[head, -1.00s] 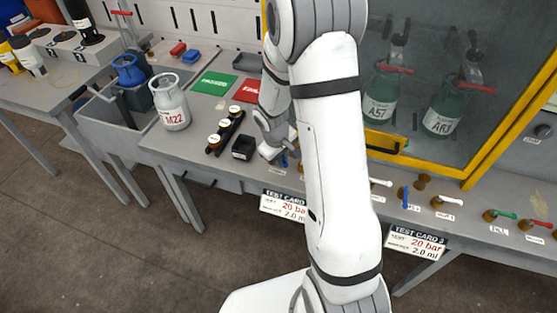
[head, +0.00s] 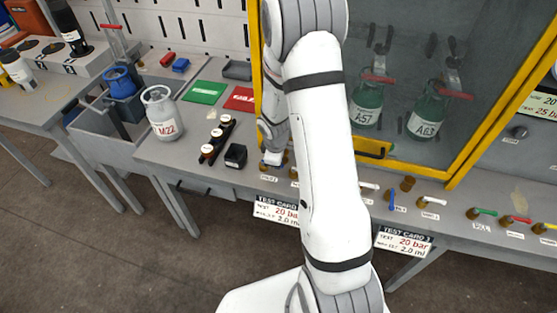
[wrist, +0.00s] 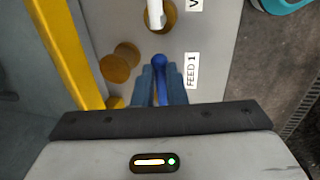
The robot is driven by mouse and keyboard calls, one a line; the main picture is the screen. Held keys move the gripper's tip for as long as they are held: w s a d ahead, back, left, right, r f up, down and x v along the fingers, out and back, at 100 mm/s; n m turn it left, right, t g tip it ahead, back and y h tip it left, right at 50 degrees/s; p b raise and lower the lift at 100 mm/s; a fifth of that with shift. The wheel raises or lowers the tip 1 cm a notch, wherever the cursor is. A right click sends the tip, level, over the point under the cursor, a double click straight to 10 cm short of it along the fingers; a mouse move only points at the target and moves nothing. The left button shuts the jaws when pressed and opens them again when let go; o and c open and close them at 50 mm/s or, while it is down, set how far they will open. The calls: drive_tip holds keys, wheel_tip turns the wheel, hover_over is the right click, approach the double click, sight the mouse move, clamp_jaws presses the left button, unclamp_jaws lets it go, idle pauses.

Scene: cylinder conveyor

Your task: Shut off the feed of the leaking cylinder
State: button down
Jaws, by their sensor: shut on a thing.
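In the wrist view, my gripper (wrist: 161,88) has its blue fingers shut around a blue valve handle (wrist: 160,62) beside a label reading FEED 1 (wrist: 191,70). In the head view, my gripper (head: 274,158) is low at the bench, left of my forearm, and hides that handle. Two green cylinders, A57 (head: 366,104) and A63 (head: 427,112), stand behind the cabinet glass. A second blue handle (head: 391,199) is on the bench front, right of my forearm. I cannot see which cylinder leaks.
The yellow cabinet frame (wrist: 82,50) runs close left of my gripper. A white handle (wrist: 156,14) is just beyond the blue one. A grey cylinder, M22 (head: 161,112), and a black box (head: 236,156) stand on the bench to the left. More coloured valve handles line the right.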

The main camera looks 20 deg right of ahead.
drive_tip(key=c, duration=1.5)
unclamp_jaws()
drive_tip(key=shift+r, duration=0.1)
drive_tip(key=shift+s+a+r+p, duration=0.15)
drive_tip(key=shift+s+r, duration=0.05)
drive_tip(key=shift+r, duration=1.05)
drive_tip(key=shift+s+a+r+p, duration=0.1)
drive_tip(key=shift+s+a+r, duration=0.1)
drive_tip(key=shift+r, duration=1.05)
drive_tip(key=shift+s+a+r+p, duration=0.1)
drive_tip(key=shift+s+r+p, duration=0.1)
drive_tip(key=shift+r, duration=1.05)
